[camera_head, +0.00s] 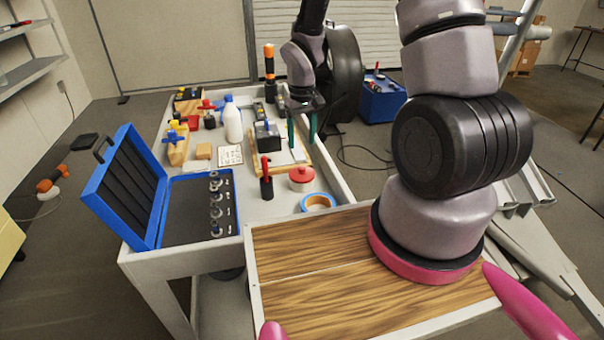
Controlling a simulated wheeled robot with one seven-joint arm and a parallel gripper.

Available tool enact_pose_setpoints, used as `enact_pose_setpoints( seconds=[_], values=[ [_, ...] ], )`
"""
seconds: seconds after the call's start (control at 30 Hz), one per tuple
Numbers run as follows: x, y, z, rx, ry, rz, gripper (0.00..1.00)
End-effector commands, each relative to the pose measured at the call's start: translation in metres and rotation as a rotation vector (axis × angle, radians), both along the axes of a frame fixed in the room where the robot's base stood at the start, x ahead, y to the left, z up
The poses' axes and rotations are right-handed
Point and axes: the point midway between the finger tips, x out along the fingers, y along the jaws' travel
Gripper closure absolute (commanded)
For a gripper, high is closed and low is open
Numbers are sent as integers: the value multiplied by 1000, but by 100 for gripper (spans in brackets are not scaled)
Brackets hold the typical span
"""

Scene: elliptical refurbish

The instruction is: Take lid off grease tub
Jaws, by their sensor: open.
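The grease tub (302,186) is a small whitish tub near the right edge of the cart top. Its red lid (301,174) with a small knob sits on it. My gripper (302,139) has two green fingers pointing down, spread apart with nothing seen held between them. In the picture it is above and behind the tub, apart from it, over a wooden tray (279,170). The fingertips' exact height cannot be told.
A dark holder with a red-handled tool (266,182) stands just left of the tub. A blue-and-orange tape roll (318,202) lies in front. An open blue case (201,205), white bottle (233,122) and several small items fill the cart's left and back.

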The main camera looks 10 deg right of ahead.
Motion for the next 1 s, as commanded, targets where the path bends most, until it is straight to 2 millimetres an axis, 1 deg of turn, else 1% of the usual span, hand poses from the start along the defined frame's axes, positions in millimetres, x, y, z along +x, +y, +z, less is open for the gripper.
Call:
enact_pose_setpoints(
  seconds=[0.03, 0.2, 0.43, 0.6, 0.7, 0.8, 1.0],
  values=[
    [-1, 0, -10, -1, 6, 2, 34],
    [-1, 0, -36, -1, 5, 1, 34],
    [0, -1, -53, -1, 2, 0, 34],
    [3, -1, -80, -1, 4, 0, 34],
    [3, -2, -91, -2, 3, 0, 34],
    [4, -2, -97, -1, 2, -1, 34],
    [4, -2, -97, -1, 0, -2, 34]
  ],
)
